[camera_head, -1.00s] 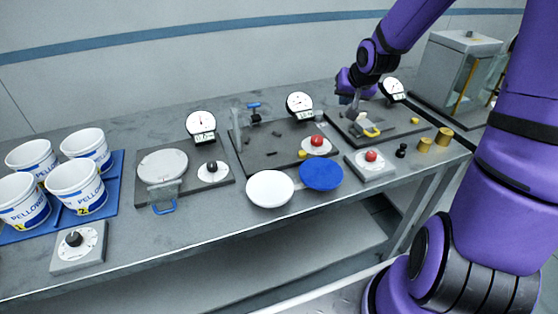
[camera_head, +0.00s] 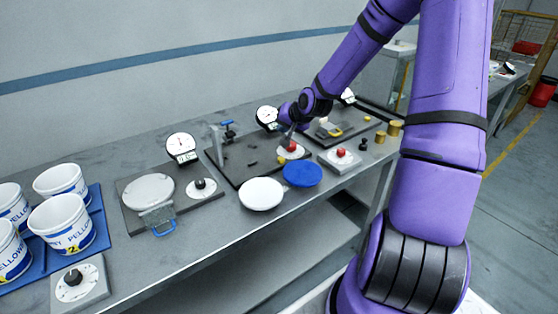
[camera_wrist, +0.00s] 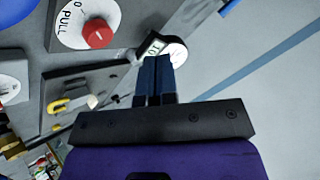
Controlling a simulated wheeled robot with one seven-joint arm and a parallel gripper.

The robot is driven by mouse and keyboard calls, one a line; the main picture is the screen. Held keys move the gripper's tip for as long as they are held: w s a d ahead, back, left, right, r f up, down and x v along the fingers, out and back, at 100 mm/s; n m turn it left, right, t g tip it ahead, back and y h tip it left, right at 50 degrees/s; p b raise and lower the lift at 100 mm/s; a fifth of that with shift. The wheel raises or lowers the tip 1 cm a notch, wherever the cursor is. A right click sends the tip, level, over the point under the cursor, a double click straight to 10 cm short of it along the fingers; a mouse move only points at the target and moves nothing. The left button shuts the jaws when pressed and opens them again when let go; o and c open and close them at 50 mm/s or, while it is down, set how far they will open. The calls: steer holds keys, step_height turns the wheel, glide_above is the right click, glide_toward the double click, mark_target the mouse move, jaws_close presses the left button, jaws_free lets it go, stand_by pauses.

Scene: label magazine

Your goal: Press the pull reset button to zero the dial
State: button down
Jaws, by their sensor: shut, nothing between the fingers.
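A red button (camera_head: 291,147) sits on a white round plate on the middle dark station. In the wrist view the red button (camera_wrist: 98,34) stands on a white disc lettered "PULL". The middle dial gauge (camera_head: 267,117) stands behind it; in the wrist view a gauge (camera_wrist: 174,52) with a small display is partly hidden behind the fingers. Its reading is too small to tell. My gripper (camera_head: 289,137) is shut and empty, pointing down close to the red button. In the wrist view its fingertips (camera_wrist: 155,62) appear beside the button; whether they touch it I cannot tell.
A second red button (camera_head: 341,153) sits on a separate grey block to the right. A white disc (camera_head: 261,194) and a blue disc (camera_head: 303,174) lie in front. The right station has a yellow clamp (camera_head: 333,132). Brass cylinders (camera_head: 391,130) stand right; white buckets (camera_head: 67,223) stand left.

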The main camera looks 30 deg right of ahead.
mark_target(283, 158)
steer(key=shift+f, duration=0.1)
steer(key=shift+f, duration=4.3)
steer(key=shift+f, duration=0.4)
steer(key=shift+f, duration=0.5)
steer(key=shift+r, duration=0.95)
